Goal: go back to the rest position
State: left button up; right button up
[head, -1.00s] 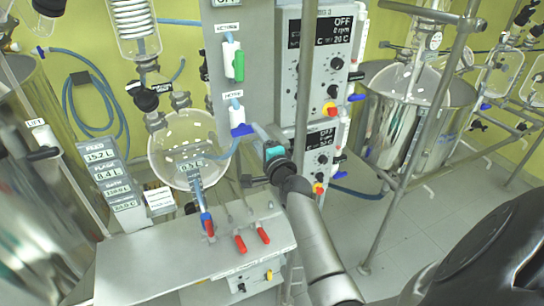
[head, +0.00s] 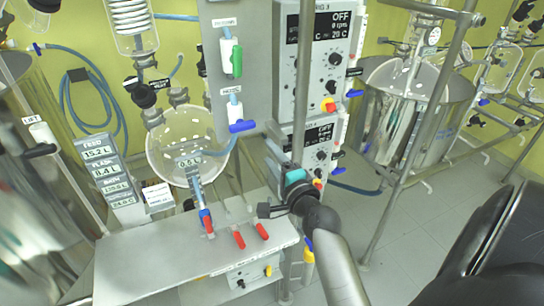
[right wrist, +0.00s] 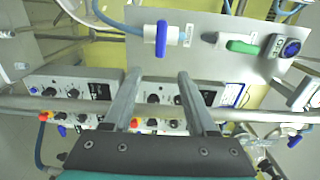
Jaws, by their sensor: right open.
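My right gripper (head: 275,136) is in the middle of the head view, its arm coming up from the bottom. In the right wrist view its two fingers (right wrist: 159,78) stand apart with nothing between them. A blue-handled valve (head: 242,126) on the grey panel is just left of the fingertips, with its handle horizontal in the head view. In the right wrist view the blue handle (right wrist: 161,38) lies beyond the fingertips, apart from them. My left gripper is not in view.
A green-handled valve (head: 237,61) is higher on the panel. A round glass flask (head: 187,140) hangs at left above a metal bench (head: 150,262) with red-handled valves. Control boxes (head: 320,65) and an upright pole stand close by my right gripper. Floor (head: 420,220) shows at right.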

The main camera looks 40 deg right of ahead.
dwell(0.3)
jog(key=a+f+n+g+y+b, duration=0.1)
jog(key=a+f+n+g+b, duration=0.15)
jog(key=f, duration=0.85)
jog(key=a+f+n+g+y+b, duration=0.1)
jog(key=a+f+n+g+b, duration=0.15)
jog(key=f, duration=0.85)
jog(key=s+a+f+n+g+y+b, duration=0.1)
jog(key=s+a+f+n+g+b, duration=0.25)
jog(key=f, duration=0.75)
jog(key=s+a+f+n+y+b, duration=0.1)
jog(key=s+a+f+n+b, duration=0.2)
jog(key=s+f, duration=0.6)
jog(key=s+a+f+n+g+b, duration=0.2)
jog(key=s+f+n, duration=0.4)
jog(key=s+f, duration=0.6)
jog(key=s+a+f+n+g+b, duration=0.2)
jog(key=s+f+n+g+b, duration=0.2)
jog(key=s+f, duration=0.9)
jog(key=s+n+g, duration=0.2)
jog(key=s, duration=0.1)
jog(key=shift+s+f+b, duration=0.3)
